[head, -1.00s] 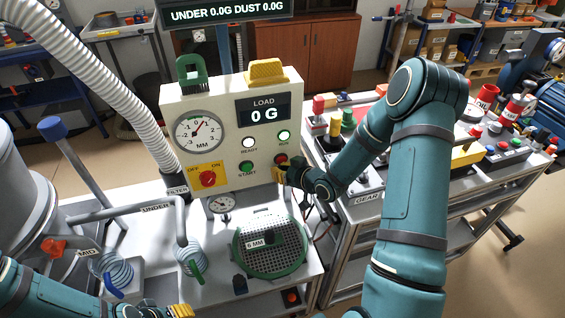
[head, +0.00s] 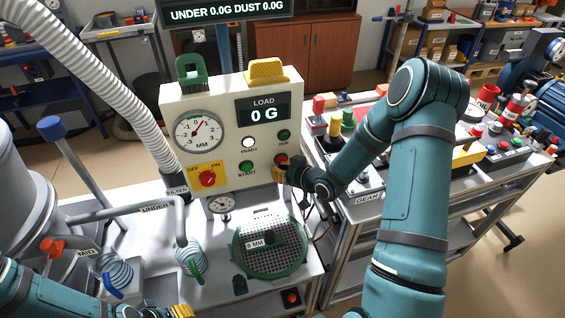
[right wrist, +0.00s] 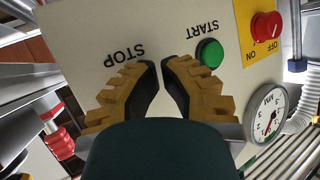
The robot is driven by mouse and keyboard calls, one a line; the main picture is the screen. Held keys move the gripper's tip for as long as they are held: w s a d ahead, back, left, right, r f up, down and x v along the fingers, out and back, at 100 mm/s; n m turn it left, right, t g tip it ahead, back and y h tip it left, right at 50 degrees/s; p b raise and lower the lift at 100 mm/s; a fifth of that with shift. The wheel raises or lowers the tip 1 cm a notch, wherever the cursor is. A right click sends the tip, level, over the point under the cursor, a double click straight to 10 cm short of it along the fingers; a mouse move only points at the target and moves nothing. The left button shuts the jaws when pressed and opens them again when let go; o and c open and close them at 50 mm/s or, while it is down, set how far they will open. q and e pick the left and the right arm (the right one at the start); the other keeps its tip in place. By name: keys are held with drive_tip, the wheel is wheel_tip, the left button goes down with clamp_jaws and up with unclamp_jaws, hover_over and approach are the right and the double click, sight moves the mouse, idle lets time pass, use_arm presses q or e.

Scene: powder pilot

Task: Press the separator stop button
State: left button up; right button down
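The red stop button (head: 281,160) sits at the lower right of the cream control panel (head: 222,100) in the head view. My right gripper (head: 281,171) is at the panel's lower right, with its fingertips at or just under the button; contact is not clear. The run lamp (head: 284,135) is dark; the ready lamp (head: 249,143) glows white. My left gripper (head: 180,311) is partly seen at the bottom edge.
The green start button (head: 246,168) and red off/on knob (head: 207,179) are left of the stop button. A round sieve (head: 270,265) lies on the bench below. A gear cart (head: 365,199) stands right. A pale hose (head: 110,75) hangs left.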

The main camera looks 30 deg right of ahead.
drive_tip(key=shift+s+a, duration=0.15)
drive_tip(key=shift+s, duration=0.5)
drive_tip(key=shift+s, duration=0.1)
drive_tip(key=s, duration=0.2)
drive_tip(key=s+a+b, duration=0.1)
drive_tip(key=s, duration=0.2)
drive_tip(key=shift+s+a, duration=0.2)
drive_tip(key=shift+s, duration=0.15)
idle(0.5)
drive_tip(key=s+a+f+m+g, duration=0.1)
drive_tip(key=s+a+f+g, duration=0.2)
drive_tip(key=a+f, duration=0.25)
drive_tip(key=s+a+f+m+g, duration=0.1)
drive_tip(key=s+a+f+g, duration=0.2)
drive_tip(key=a, duration=0.4)
drive_tip(key=s+a+f+g, duration=0.5)
drive_tip(key=s+a, duration=0.2)
drive_tip(key=s, duration=0.2)
drive_tip(key=shift+s+a+f+m, duration=0.15)
drive_tip(key=shift+a+f+m, duration=0.1)
drive_tip(key=shift+m, duration=0.15)
